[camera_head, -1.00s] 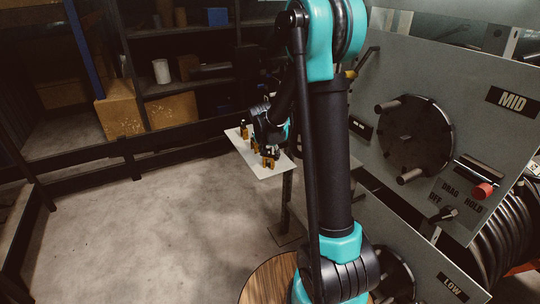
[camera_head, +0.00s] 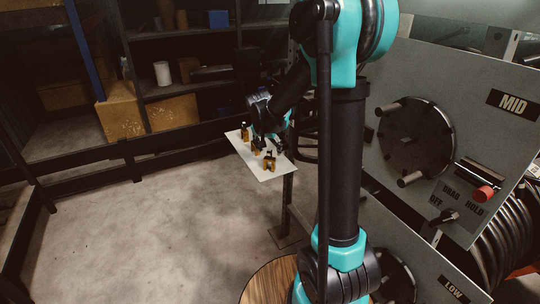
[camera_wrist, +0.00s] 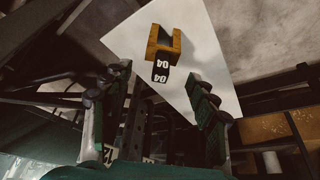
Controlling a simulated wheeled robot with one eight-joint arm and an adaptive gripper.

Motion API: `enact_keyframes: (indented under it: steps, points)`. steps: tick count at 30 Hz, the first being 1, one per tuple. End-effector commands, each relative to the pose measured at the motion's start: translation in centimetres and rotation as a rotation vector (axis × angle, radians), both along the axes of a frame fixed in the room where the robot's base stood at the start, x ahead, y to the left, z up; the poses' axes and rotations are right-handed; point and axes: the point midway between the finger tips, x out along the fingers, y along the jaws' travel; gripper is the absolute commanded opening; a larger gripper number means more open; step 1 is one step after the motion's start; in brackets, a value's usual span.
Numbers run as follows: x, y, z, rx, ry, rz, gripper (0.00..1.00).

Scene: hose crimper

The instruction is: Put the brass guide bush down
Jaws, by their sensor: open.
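My gripper (camera_wrist: 160,106) is open in the wrist view, with its two dark ridged fingers apart and nothing seen between them. A white plate (camera_wrist: 215,75) lies beyond the fingers. On it stands a brass-coloured U-shaped holder (camera_wrist: 176,42) with a black tag reading 04, apart from the fingertips. In the head view the white plate (camera_head: 270,173) carries several small brass-and-black pieces, among them one near its front (camera_head: 269,163). My gripper is over the plate's far right side there, partly hidden. I cannot tell which piece is the brass guide bush.
A grey panel (camera_head: 470,130) marked MID, with a round dark crank disc (camera_head: 415,138) and a red knob (camera_head: 484,193), stands close right of my arm. Dark shelves with a cardboard box (camera_head: 121,112) are behind. The floor at left is clear.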

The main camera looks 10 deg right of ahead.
Motion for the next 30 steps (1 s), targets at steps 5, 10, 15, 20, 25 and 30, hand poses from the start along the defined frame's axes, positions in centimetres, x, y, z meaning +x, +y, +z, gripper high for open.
enact_keyframes:
  steps: [5,10,15,20,25,30]
  points:
    - [-1.1,0.6,2.9,-0.001,0.000,0.002,0.59]
    - [-1.7,0.9,4.8,0.001,0.000,0.000,0.59]
    - [-2.6,0.8,5.4,0.001,0.002,0.009,0.59]
    - [-7.0,-1.2,4.3,0.005,0.018,0.080,0.59]
    - [-15.5,-3.8,1.5,0.012,0.034,0.224,0.59]
    - [-23.0,-4.9,-1.8,0.013,0.032,0.360,0.59]
